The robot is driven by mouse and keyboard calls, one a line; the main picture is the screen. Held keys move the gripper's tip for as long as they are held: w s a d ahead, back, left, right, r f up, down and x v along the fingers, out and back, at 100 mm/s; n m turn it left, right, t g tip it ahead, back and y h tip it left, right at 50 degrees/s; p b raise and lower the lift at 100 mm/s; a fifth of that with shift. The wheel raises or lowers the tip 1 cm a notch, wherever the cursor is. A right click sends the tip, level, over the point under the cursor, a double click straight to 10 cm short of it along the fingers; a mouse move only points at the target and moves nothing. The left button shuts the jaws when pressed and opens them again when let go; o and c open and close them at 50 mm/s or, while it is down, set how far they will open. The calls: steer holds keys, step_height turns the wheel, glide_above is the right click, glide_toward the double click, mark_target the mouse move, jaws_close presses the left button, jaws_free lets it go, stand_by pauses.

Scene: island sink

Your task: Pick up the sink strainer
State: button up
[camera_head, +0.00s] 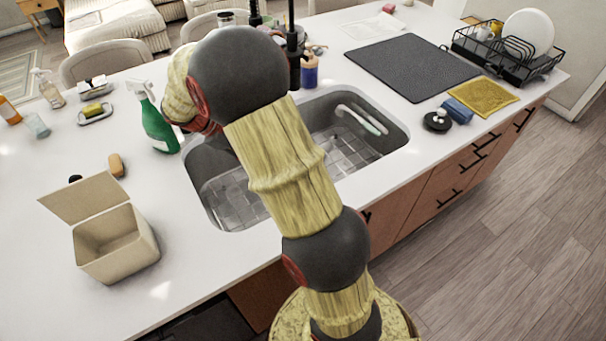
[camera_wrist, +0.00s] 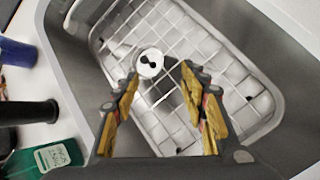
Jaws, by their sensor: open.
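A small round pale metal disc with dark marks in its middle, which looks like the sink strainer (camera_wrist: 149,63), shows in the wrist view on the wire grid in the sink. My gripper (camera_wrist: 160,80) is open and empty above the sink. In the wrist view the disc appears just beyond the fingertips, nearer the left finger, with a gap I cannot judge. In the head view my arm hides the gripper and this disc. The sink (camera_head: 345,145) is a grey basin with a wire grid (camera_wrist: 215,75) on its floor.
A green spray bottle (camera_head: 155,122) stands left of the sink, and an open beige box (camera_head: 117,243) is at the front left. A white-handled brush (camera_head: 361,119) rests at the sink's right side. A dark mat (camera_head: 412,68) and a dish rack (camera_head: 507,55) lie farther right.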

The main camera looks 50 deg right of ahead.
steer(key=w+d+f+n+g+h, duration=0.1)
steer(key=d+f, duration=0.3)
steer(key=f, duration=0.3)
steer(key=d+f+n+g+h+p, duration=0.1)
steer(key=d+f+n+h, duration=0.1)
steer(key=d+f, duration=0.3)
steer(key=w+d+f+n+g+h, duration=0.1)
steer(key=d+f, duration=0.3)
steer(key=f, duration=0.5)
steer(key=shift+w+d+f+n+g+p, duration=0.3)
steer(key=shift+d+f+n+g+p, duration=0.1)
steer(key=shift+n, duration=0.3)
steer(key=shift+s+d+f+h, duration=0.3)
steer(key=shift+s+d+f, duration=0.05)
steer(key=shift+d+f, duration=0.1)
steer(key=b+x, duration=0.1)
steer(key=x, duration=0.2)
steer(key=b+x, duration=0.1)
steer(key=x, duration=0.2)
steer(key=shift+s+d+f, duration=0.1)
steer(key=shift+s+f, duration=0.15)
steer(key=shift+f, duration=0.1)
steer(key=shift+c, duration=1.2)
steer(key=shift+r, duration=0.1)
jaws_close()
